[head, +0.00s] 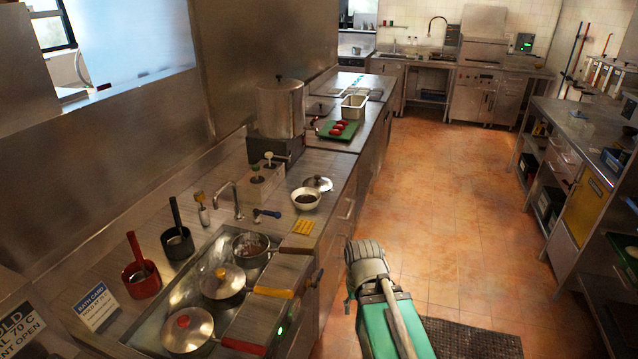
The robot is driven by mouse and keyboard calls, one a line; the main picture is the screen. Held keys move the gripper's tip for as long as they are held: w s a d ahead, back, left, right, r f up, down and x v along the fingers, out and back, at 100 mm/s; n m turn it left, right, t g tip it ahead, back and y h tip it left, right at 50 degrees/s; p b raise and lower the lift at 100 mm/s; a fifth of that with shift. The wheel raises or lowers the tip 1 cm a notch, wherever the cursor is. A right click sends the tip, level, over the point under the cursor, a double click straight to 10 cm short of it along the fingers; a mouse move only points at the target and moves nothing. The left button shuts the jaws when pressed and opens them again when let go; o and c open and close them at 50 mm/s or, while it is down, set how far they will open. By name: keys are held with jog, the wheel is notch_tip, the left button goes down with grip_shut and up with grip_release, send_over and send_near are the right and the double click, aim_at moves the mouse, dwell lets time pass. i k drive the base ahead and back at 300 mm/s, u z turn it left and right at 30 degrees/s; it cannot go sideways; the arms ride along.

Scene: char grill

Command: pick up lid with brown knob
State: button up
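A silver lid (317,184) with a small, dark knob lies on the steel counter, behind and right of a white bowl (306,198) with dark contents. The knob is too small for me to be sure that it is brown. Two other lids sit on pots in the sunken well: one with a yellow knob (221,273) and one with a red knob (183,321). My arm (385,300) shows at the bottom centre, over the floor and right of the counter. I cannot make out my gripper's fingers.
An uncovered pot (250,248) stands in the well (150,319), with pot handles reaching the counter's front edge. A faucet (231,200), a yellow sponge-like block (303,227) and a tall metal pot (281,107) are near.

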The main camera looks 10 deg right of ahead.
aim_at(322, 183)
jog(key=z, duration=0.05)
jog(key=i, duration=0.95)
jog(key=u, duration=0.05)
